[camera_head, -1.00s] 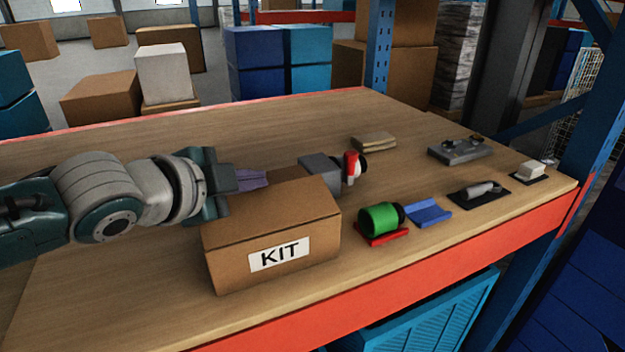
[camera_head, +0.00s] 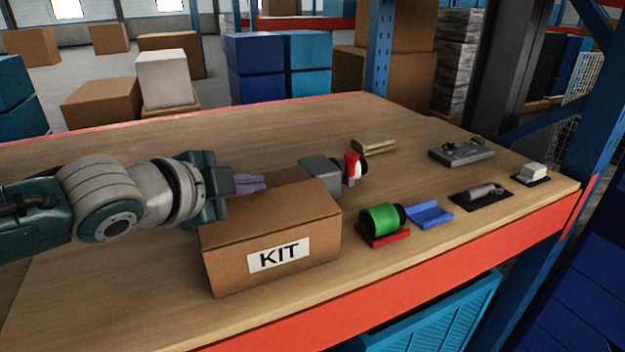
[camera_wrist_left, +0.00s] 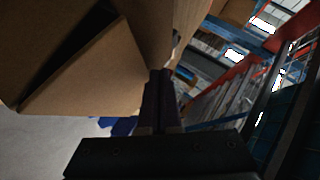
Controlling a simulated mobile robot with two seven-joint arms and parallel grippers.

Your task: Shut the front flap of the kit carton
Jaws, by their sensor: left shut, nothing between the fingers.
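The kit carton (camera_head: 225,262) is a brown box with a white KIT label, standing near the front edge of the wooden table. In the head view its front top panel looks nearly flat. In the left wrist view a brown flap (camera_wrist_left: 90,72) stands at an angle beside a dark gap; I cannot tell which flap it is. My left gripper (camera_head: 262,181) is shut and empty, with purple fingers just behind and above the carton's far top edge. Its fingers also show dark in the wrist view (camera_wrist_left: 160,80). Whether they touch the carton is unclear. My right gripper is out of view.
A grey block (camera_head: 321,171) with a red and white part stands behind the carton. Right of the carton are a green roll (camera_head: 380,219) on a red holder and a blue tray (camera_head: 430,213). Several small items lie farther right. The table's front left is clear.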

